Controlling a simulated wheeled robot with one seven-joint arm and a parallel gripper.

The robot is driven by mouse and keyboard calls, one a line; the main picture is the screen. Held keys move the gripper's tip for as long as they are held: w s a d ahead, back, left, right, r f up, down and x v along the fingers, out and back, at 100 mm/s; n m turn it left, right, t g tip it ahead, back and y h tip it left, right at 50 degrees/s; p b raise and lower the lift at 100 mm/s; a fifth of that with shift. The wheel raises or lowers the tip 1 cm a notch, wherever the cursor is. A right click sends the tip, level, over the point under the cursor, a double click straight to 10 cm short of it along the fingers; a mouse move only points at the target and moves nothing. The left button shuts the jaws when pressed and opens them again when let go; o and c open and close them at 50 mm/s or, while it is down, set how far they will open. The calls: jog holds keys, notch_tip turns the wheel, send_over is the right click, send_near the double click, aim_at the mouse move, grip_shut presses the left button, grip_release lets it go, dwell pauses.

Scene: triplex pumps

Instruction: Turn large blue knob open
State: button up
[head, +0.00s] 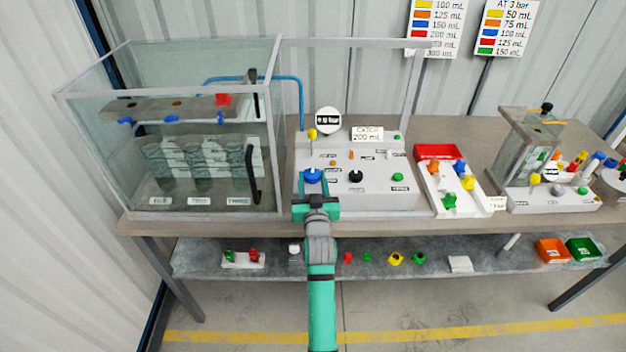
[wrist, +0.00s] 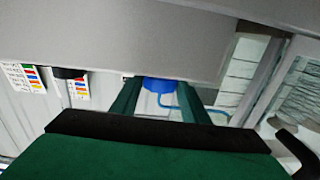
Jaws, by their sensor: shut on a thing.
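The large blue knob (head: 312,176) sits on the sloped front of the grey control panel (head: 385,201), at its left side. My gripper (head: 314,188) reaches it from the front, with the green arm coming up from below. In the wrist view the blue knob (wrist: 158,85) shows between the two green fingers (wrist: 160,100), and the gripper is shut on it. The fingers partly cover the knob, so its pointer or turn angle cannot be told.
A black knob (head: 356,176) and a green knob (head: 398,177) are to the right on the panel. A glass tank (head: 190,140) stands close on the left. A red-and-white tray (head: 436,152) with coloured parts lies to the right. A lower shelf (head: 320,262) holds small parts.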

jog(key=shift+a+m+h, duration=0.3)
jog(key=shift+m+h, duration=0.5)
jog(key=shift+h, duration=0.45)
jog(key=shift+a+m+h, duration=0.25)
jog(key=shift+m+h, duration=0.55)
jog(key=shift+h, duration=0.45)
jog(key=shift+m+g+h, duration=0.4)
jog(key=shift+m+h, duration=0.1)
jog(key=shift+h, duration=0.2)
jog(key=o, duration=1.1)
jog(key=shift+d, duration=0.1)
jog(key=shift+c, duration=0.2)
jog(key=v, duration=1)
jog(key=shift+s+a, duration=0.2)
jog(key=shift+s, duration=0.15)
